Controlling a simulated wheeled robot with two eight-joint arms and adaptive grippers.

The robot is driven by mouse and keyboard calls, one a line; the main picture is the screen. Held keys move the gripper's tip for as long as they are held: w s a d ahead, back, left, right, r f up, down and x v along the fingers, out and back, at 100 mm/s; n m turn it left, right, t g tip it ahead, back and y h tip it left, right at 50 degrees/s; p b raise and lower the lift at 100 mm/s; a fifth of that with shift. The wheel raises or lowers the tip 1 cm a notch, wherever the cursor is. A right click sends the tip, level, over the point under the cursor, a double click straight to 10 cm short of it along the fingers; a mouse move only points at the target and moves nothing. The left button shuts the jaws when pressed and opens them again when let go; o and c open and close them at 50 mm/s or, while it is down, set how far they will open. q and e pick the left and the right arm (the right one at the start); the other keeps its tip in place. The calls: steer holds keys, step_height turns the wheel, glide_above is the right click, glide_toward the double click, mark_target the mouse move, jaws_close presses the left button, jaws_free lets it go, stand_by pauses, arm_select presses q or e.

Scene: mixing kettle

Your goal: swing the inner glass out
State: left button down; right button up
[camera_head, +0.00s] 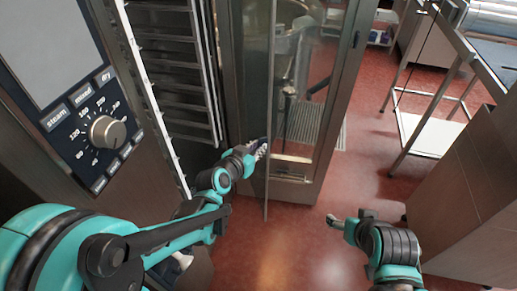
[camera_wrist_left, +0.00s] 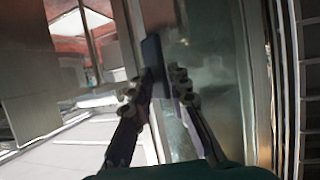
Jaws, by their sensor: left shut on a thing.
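The inner glass (camera_head: 252,85) is a tall pane on the oven door. Its thin free edge stands out from the door frame (camera_head: 345,95), so the pane is at an angle to it. My left gripper (camera_head: 262,148) is at this edge, low on the pane. In the left wrist view the fingers of my left gripper (camera_wrist_left: 155,90) are on both sides of a dark upright piece (camera_wrist_left: 153,55) at the edge of the glass (camera_wrist_left: 215,65) and are closed on it. My right gripper (camera_head: 348,217) is apart from the door, over the floor; its finger gap is unclear.
The oven control panel (camera_head: 85,120) with its round knob and the open rack side (camera_head: 175,70) are at the left. A steel table (camera_head: 440,95) with a lower shelf is at the right, with a cabinet (camera_head: 475,205) nearer. Red floor (camera_head: 290,240) is free between them.

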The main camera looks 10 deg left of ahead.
arm_select(q)
steer(key=shift+w+a+r, duration=0.35)
steer(key=shift+w+a, duration=0.1)
steer(key=shift+w, duration=0.1)
steer(key=c, duration=1.7)
jaws_free()
steer(key=shift+c, duration=0.2)
steer(key=shift+o, duration=1.4)
steer(key=shift+w+a+f, duration=0.25)
steer(key=shift+w, duration=0.15)
steer(key=shift+c, duration=0.4)
steer(key=shift+s+d, duration=0.1)
steer(key=shift+s, duration=0.1)
steer(key=shift+c, duration=0.5)
steer(key=shift+r, duration=0.1)
steer(key=v, duration=1.2)
steer(key=shift+s+d+f, duration=0.2)
steer(key=shift+s+d, duration=0.05)
steer(key=shift+d, duration=0.1)
